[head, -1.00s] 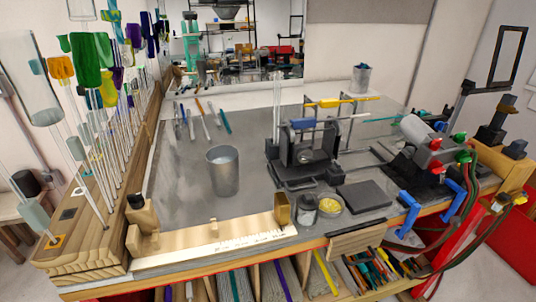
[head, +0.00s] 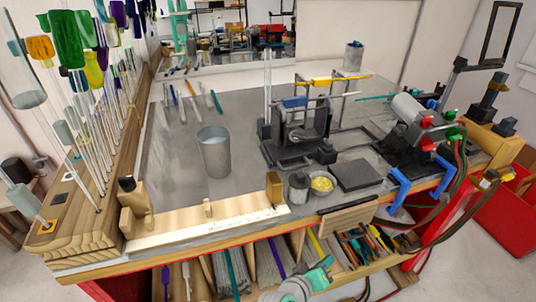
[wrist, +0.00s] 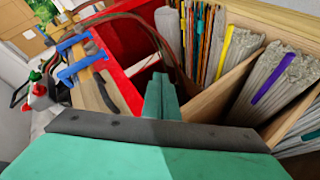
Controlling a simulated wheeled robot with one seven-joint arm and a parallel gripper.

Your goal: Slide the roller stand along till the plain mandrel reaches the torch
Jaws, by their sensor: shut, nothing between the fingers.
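The dark roller stand (head: 272,147) is upright on the grey bench top, right of the middle in the head view. My green gripper (head: 322,270) is low at the bottom of the head view, in front of the bench and away from the stand. In the wrist view my gripper (wrist: 160,90) is shut and empty.
A metal cup (head: 214,155) stands left of the stand. A small jar (head: 299,187), a yellow-filled dish (head: 322,184) and a dark slab (head: 357,175) lie in front. Blue brackets (head: 398,190) and hoses edge the right. Shelves of rods (wrist: 225,50) are below the bench.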

